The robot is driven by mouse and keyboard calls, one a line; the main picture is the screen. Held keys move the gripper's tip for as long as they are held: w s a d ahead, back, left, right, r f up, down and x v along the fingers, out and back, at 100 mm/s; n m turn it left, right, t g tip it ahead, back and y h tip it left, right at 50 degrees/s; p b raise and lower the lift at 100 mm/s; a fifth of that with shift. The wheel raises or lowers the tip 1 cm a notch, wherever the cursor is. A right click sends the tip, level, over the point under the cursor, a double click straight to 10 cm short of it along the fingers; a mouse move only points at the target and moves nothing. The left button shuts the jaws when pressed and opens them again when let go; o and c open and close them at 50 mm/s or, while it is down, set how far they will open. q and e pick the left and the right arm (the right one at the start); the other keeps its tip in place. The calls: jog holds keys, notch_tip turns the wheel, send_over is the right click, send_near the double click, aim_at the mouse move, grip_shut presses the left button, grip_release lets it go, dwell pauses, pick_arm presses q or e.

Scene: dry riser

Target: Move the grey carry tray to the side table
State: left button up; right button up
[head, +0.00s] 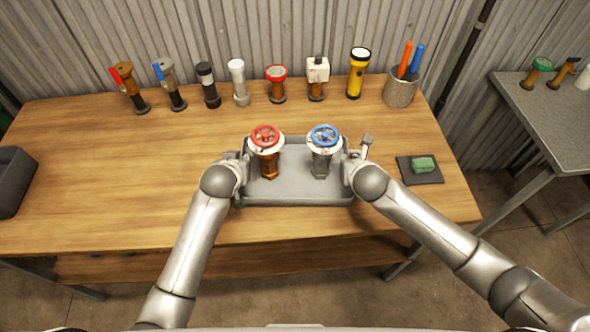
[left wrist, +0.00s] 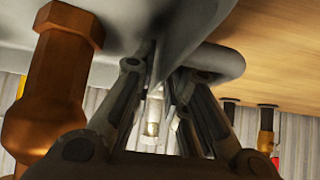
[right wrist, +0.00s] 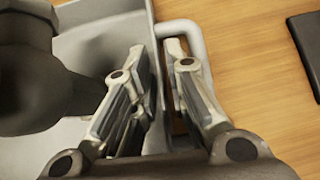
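The grey carry tray (head: 290,198) is over the middle of the wooden table near its front; I cannot tell whether it touches the tabletop. In it stand an orange-brown valve with a red wheel (head: 267,150) and a grey valve with a blue wheel (head: 322,150), both upright. My left gripper (head: 240,160) is at the tray's left end and my right gripper (head: 357,157) at its right end. In the left wrist view, the left fingers (left wrist: 165,85) close narrowly around the end wall. In the right wrist view, the right fingers (right wrist: 161,70) pinch the wall inside the handle loop.
Several valves and flashlights stand along the back of the wooden table (head: 100,190), with a cup of tools (head: 400,92). A green block on a dark pad (head: 420,178) lies right of the tray. A dark bin (head: 12,180) is far left. A grey side table (head: 545,125) stands right, its front clear.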

pick_arm(q)
grip_shut()
pick_arm(e)
grip_shut()
